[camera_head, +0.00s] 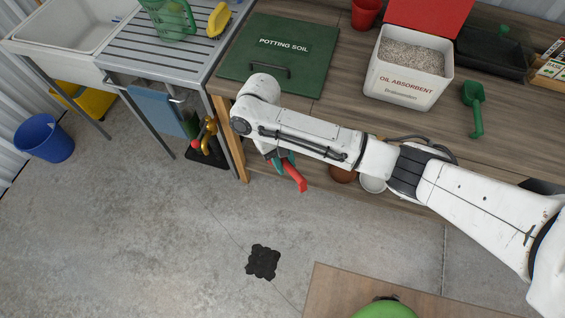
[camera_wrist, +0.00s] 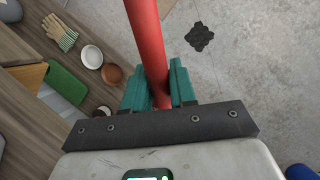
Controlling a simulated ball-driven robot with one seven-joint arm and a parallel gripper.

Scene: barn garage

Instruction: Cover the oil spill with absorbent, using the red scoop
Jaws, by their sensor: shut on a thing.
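The oil spill (camera_head: 263,262) is a small dark patch on the concrete floor. It also shows at the top of the wrist view (camera_wrist: 199,36). My gripper (camera_head: 280,160) is in front of the workbench edge, above the floor and behind the spill in the head view. Its teal fingers (camera_wrist: 159,88) are shut on the red scoop (camera_head: 295,180), seen in the wrist view as a long red bar (camera_wrist: 148,38). I cannot see whether the scoop holds anything. The white oil absorbent tub (camera_head: 399,91) stands open on the bench, with grey-beige granules inside.
A green scoop (camera_head: 474,108) lies right of the tub. A green potting soil lid (camera_head: 240,68) and a red cup (camera_head: 366,13) are on the bench. A wooden surface with a green object (camera_head: 385,309) is at front right. The floor around the spill is clear.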

